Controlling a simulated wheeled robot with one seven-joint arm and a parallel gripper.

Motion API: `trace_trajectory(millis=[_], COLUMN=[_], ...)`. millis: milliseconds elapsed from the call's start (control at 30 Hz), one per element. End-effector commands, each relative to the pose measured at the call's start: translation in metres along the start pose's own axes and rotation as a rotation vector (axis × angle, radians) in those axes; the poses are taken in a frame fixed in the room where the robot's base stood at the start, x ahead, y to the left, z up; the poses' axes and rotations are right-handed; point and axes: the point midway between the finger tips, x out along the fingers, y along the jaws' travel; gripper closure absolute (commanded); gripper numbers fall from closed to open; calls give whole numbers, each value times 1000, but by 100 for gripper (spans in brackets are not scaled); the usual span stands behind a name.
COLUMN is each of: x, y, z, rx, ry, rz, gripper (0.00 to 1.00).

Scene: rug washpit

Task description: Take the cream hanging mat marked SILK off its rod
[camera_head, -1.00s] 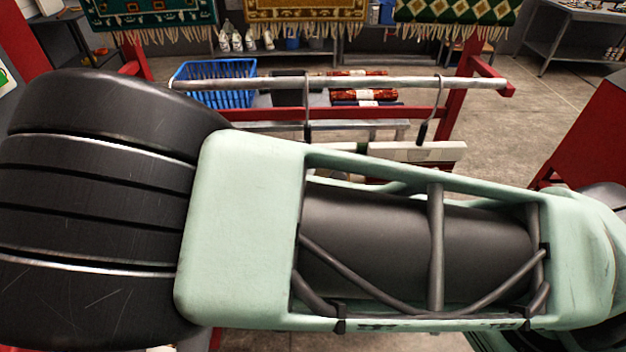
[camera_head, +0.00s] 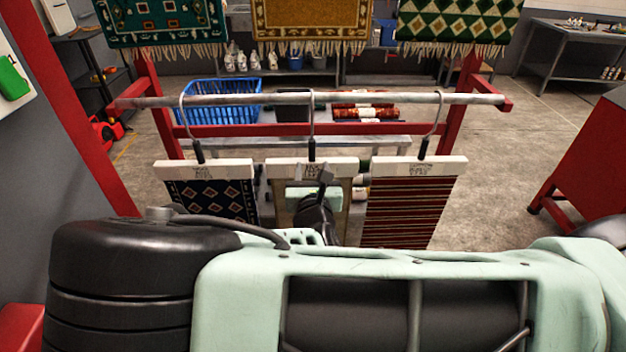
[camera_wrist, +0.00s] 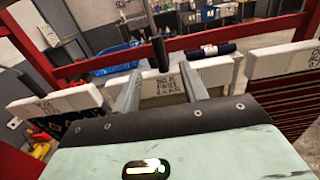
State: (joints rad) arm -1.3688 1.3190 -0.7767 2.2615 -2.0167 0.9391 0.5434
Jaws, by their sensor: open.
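The middle hanging mat (camera_head: 345,168) hangs from the rod (camera_head: 380,99) by a hook with a dark stem. Its pale top bar carries a printed label, and the cloth below looks cream to tan, mostly hidden by my arm. In the wrist view the label on this mat (camera_wrist: 168,84) reads SILK at the top. My gripper (camera_head: 312,175) is at the front of that bar. In the wrist view my gripper (camera_wrist: 164,72) is open, with one finger on each side of the label and the dark hook stem (camera_wrist: 159,50). Contact with the bar cannot be told.
A navy diamond mat (camera_head: 208,190) hangs close on the left and a red striped mat (camera_head: 412,205) on the right. Red frame posts (camera_head: 455,115) stand at both sides. A blue basket (camera_head: 215,100) and rolled rugs lie behind. Patterned rugs (camera_head: 310,25) hang beyond.

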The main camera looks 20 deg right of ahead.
Motion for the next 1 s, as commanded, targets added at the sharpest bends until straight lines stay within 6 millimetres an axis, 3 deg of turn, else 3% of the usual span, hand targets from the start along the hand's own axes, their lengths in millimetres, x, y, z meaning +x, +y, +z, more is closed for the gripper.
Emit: trace_trajectory(millis=[1000], x=[76], y=[0], z=[1], rx=[0], ry=[0], rz=[-1], gripper=[56])
